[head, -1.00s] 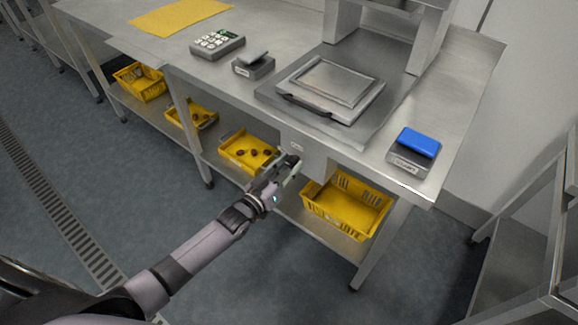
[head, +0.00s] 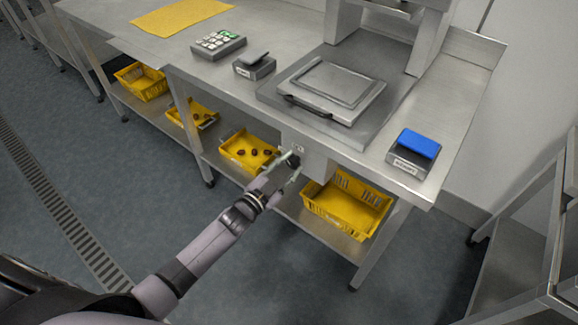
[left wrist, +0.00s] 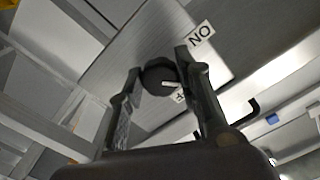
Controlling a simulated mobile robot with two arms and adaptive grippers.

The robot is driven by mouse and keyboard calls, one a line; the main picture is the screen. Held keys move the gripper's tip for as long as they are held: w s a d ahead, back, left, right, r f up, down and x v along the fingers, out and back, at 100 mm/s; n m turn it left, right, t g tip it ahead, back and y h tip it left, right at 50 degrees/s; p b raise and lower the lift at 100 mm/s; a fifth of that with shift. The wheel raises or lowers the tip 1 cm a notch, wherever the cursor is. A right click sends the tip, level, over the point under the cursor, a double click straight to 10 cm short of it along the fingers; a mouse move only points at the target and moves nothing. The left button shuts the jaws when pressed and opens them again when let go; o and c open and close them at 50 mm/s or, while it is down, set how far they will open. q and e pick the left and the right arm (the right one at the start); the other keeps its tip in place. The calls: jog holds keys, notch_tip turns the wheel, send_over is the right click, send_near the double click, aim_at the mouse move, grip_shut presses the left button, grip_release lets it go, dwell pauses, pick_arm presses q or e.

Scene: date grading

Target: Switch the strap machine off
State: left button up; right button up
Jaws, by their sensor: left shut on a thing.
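A grey control box (head: 315,165) hangs under the front edge of the table and carries a black round knob (head: 292,160). My left gripper (head: 289,163) is at the box front with its fingers on either side of the knob. In the left wrist view the knob (left wrist: 158,74) sits between the two fingers (left wrist: 158,68), with a pale pointer mark on it. A white label with the letters N and O (left wrist: 201,33) lies beside the right finger; a smaller label is partly hidden. The machine with a lidded plate (head: 335,83) stands above on the table.
A pad with a blue top (head: 418,144) stands on the table's right end. A small grey device (head: 254,66) and a keypad (head: 218,43) stand left of the machine. Yellow crates (head: 347,207) sit on the shelf below, close to my arm. The floor in front is clear.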

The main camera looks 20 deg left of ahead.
pick_arm(q)
jog(key=m, duration=0.4)
jog(key=shift+m+b, duration=0.3)
jog(key=shift+a+m+b, duration=0.1)
jog(key=shift+m+b, duration=0.3)
jog(key=shift+m, duration=1.5)
jog(key=o, duration=1.1)
jog(key=shift+r, duration=0.1)
jog(key=shift+o, duration=0.2)
jog(key=shift+s+a, duration=0.1)
jog(key=shift+s, duration=0.15)
jog(key=v, duration=1.1)
jog(key=shift+s, duration=0.25)
